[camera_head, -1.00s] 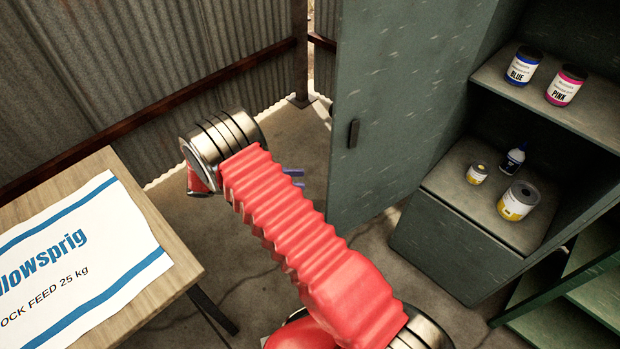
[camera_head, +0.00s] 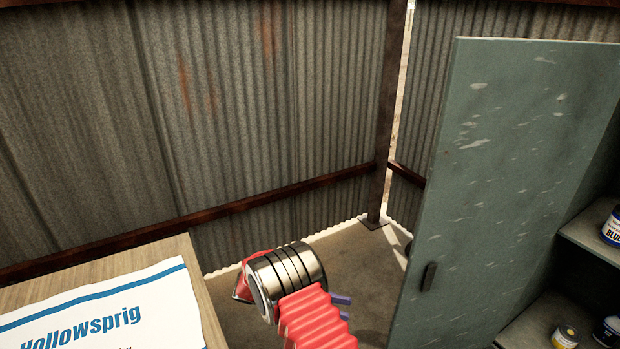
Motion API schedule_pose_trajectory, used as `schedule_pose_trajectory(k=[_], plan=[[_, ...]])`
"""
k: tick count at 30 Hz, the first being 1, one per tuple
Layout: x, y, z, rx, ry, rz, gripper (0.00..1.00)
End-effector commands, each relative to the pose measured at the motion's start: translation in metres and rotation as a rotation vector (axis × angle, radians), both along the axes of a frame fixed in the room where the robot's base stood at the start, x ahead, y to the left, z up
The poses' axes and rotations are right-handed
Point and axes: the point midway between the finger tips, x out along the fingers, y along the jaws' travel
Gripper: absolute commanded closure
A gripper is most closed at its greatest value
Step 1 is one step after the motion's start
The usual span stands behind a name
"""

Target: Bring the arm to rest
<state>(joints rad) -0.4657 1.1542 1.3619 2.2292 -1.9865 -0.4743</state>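My arm, with red ribbed sleeve and a banded metal joint, rises from the bottom middle of the head view. Two short blue tips, which look like the fingers of my gripper (camera_head: 342,307), show just right of the red sleeve. The rest of the gripper is hidden behind the arm, so I cannot tell whether it is open or shut. Nothing is seen held at the tips. They appear over the bare floor, between the table and the cabinet door.
A wooden table (camera_head: 112,262) with a Hollowsprig feed sack (camera_head: 105,312) is at lower left. An open green cabinet door (camera_head: 495,190) stands at right. Behind it, shelves hold a blue-labelled can (camera_head: 612,228), a small yellow-labelled can (camera_head: 566,336) and a bottle (camera_head: 607,331). Corrugated walls (camera_head: 230,110) close the back.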

Motion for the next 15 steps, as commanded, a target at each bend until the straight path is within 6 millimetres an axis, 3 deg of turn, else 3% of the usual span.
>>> schedule_pose_trajectory(k=[5,15], plan=[[0.011,-0.003,-0.016,0.054,-0.047,0.043,0.72],[0.085,-0.009,-0.081,0.257,-0.178,0.386,0.72]])
